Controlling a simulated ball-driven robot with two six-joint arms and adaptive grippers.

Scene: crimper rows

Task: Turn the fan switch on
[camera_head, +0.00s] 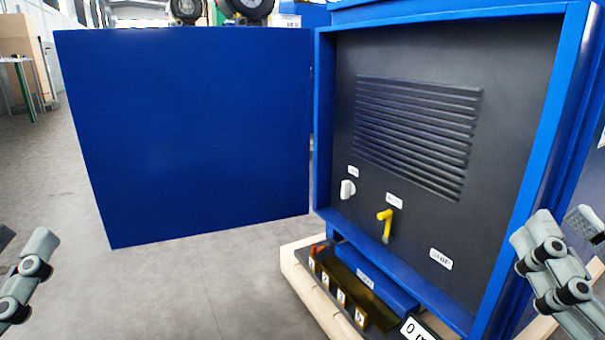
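The dark panel of a blue cabinet carries a white switch knob (347,189) and a yellow lever (386,224), which points downward. Each has a small white label above it, too small to read, so I cannot tell which is the fan switch. A third label (441,259) sits lower right with no control visible beside it. My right gripper (566,228) is at the right edge, in front of the cabinet's right side, apart from the controls; its finger parts look spread and empty.
The blue cabinet door (190,130) stands wide open to the left. Vent slats (415,130) fill the upper panel. Below, a ledge with numbered tags (340,297) juts out on a wooden base (300,275). The grey floor (180,290) at front left is clear.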

